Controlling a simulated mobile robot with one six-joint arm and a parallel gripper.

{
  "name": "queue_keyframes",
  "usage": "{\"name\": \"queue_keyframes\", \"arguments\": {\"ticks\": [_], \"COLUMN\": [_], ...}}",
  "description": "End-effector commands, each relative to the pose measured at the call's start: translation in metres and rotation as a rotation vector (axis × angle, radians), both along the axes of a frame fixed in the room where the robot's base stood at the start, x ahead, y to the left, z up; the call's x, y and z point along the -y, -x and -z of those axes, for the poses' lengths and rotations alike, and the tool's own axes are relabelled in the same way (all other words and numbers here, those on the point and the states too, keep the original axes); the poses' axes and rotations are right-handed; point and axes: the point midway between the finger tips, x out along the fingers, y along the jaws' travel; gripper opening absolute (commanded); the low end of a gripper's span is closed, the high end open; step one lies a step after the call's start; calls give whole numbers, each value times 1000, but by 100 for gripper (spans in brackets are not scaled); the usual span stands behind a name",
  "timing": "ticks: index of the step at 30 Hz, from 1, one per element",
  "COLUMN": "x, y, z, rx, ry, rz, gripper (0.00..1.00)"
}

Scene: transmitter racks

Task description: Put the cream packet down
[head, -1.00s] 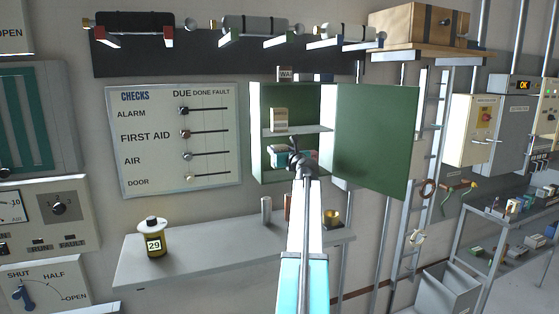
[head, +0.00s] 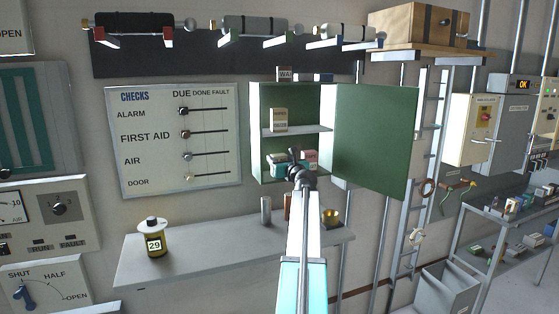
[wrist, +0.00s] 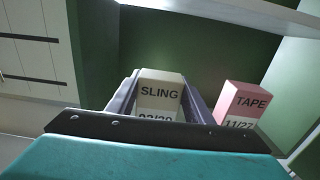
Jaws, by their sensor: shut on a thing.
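The cream packet (wrist: 158,97), marked SLING, is upright between the two fingers of my gripper (wrist: 158,82) in the wrist view. The gripper is shut on it. In the head view my gripper (head: 279,160) is at the lower compartment of the open green cabinet (head: 257,145), and my wrist covers much of that space. The held packet is not clear there. The packet's base is hidden, so I cannot tell whether it touches the cabinet floor. A pink packet (wrist: 240,108) marked TAPE stands just right of the gripper; it also shows in the head view (head: 310,158).
The cabinet's green door (head: 375,140) hangs open on the right. Another cream packet (head: 279,120) stands on the shelf (head: 300,130) above. The checks board (head: 170,140) is close on the left. A bench (head: 200,245) below holds a jar (head: 154,240) and a cylinder (head: 266,210).

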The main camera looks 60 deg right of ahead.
Motion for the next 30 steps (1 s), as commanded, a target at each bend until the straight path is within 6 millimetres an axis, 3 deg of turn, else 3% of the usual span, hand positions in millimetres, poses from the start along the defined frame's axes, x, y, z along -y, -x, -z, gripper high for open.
{"name": "queue_keyframes", "arguments": {"ticks": [2, 3, 6, 18, 30], "x": [0, 0, 0, 0, -19], "y": [0, 0, 0, 0, 25], "z": [2, 2, 2, -2, 0], "rx": [1, 1, 0, -1, 0], "ry": [-1, -1, 0, 1, 1], "rz": [0, 0, 0, 0, 1], "gripper": [20, 51, 65, 65, 65]}}
